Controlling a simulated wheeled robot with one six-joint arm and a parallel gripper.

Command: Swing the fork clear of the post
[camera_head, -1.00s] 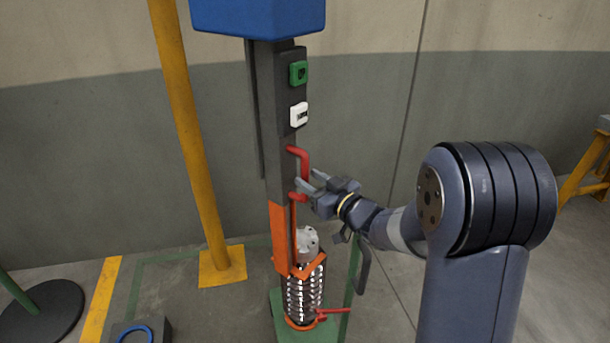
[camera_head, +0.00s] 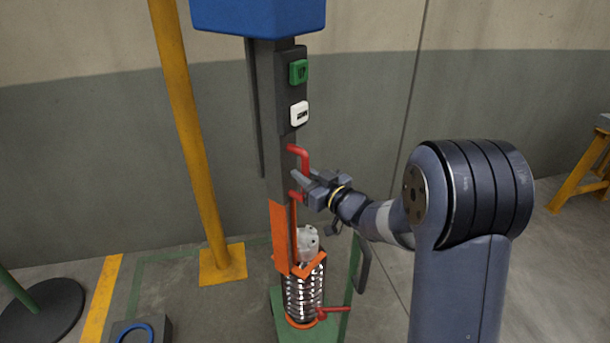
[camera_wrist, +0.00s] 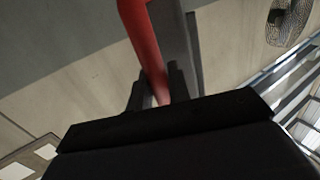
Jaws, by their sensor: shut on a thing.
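A dark grey post (camera_head: 272,120) stands upright under a blue head, with an orange lower section. A red D-shaped handle (camera_head: 304,158) is on its right side. My gripper (camera_head: 300,181) is shut on the lower part of the handle. In the wrist view the red bar (camera_wrist: 143,40) runs down between my fingers (camera_wrist: 157,92). An orange forked bracket (camera_head: 303,268) sits low on the post, around the top of a shiny coil (camera_head: 303,294); I take it for the fork. My fingers hide part of the handle.
A yellow pole (camera_head: 190,130) stands left of the post. A red lever (camera_head: 333,311) sticks out right near the coil's foot. Green and white buttons (camera_head: 299,113) are above the handle. A grey block with a blue ring (camera_head: 132,333) is at the front left.

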